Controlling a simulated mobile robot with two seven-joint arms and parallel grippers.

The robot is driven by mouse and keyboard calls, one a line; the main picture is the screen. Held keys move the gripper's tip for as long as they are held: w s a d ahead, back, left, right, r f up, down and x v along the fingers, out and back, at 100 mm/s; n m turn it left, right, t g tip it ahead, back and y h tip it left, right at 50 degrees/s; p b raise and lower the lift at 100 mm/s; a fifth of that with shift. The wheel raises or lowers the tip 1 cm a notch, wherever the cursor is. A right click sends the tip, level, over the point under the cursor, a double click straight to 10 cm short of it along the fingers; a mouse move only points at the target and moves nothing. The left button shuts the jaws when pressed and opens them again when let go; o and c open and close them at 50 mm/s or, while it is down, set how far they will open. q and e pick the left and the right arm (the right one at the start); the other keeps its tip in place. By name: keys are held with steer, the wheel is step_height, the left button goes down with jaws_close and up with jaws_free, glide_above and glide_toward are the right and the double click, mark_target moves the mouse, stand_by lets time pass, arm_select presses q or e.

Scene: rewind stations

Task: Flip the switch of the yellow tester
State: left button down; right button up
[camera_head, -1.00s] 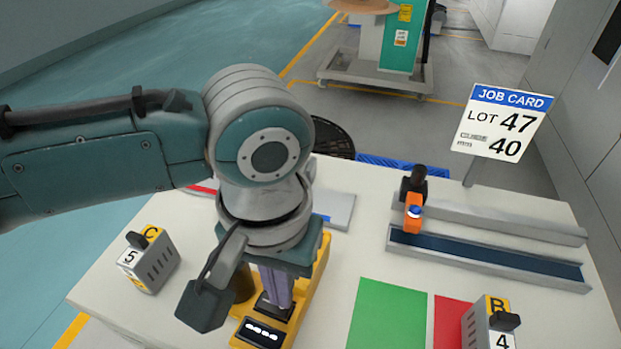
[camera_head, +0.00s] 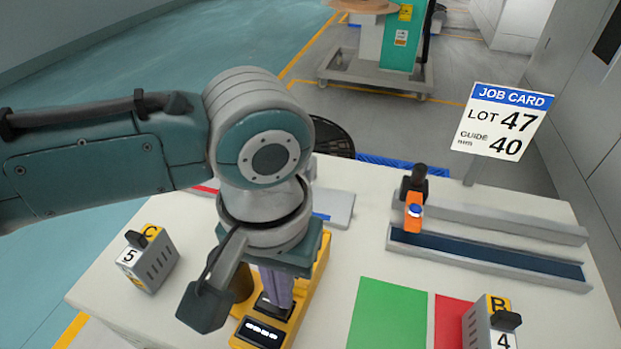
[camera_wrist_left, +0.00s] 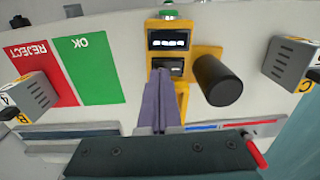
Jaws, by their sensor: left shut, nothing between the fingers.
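The yellow tester (camera_head: 297,318) stands on the white table, partly hidden under my left arm in the head view. It also shows in the left wrist view (camera_wrist_left: 205,52), with a lit display (camera_wrist_left: 167,41), a dark switch panel (camera_wrist_left: 166,66) below it and a green button (camera_wrist_left: 168,13) at its end. A black cylinder (camera_wrist_left: 218,80) stands on its side part. My left gripper (camera_head: 276,302) is shut and empty, its purple fingers pointing down over the tester. In the left wrist view the fingertips (camera_wrist_left: 158,74) overlap the switch panel; I cannot tell whether they touch it.
Grey block C (camera_head: 150,262) stands left of the tester and grey block B (camera_head: 489,326) at the right. Green (camera_head: 385,312) and red (camera_head: 450,318) mats lie between. A rail with an orange slider (camera_head: 413,213) and a job card (camera_head: 502,121) are at the back right.

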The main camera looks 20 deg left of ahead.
arm_select(q)
steer(key=shift+f+b, duration=0.4)
steer(key=shift+f, duration=0.35)
step_height(320, 180, up, 7)
steer(key=p, duration=0.8)
steer(key=shift+r+p, duration=0.15)
steer(key=shift+p, duration=0.15)
stand_by(0.3)
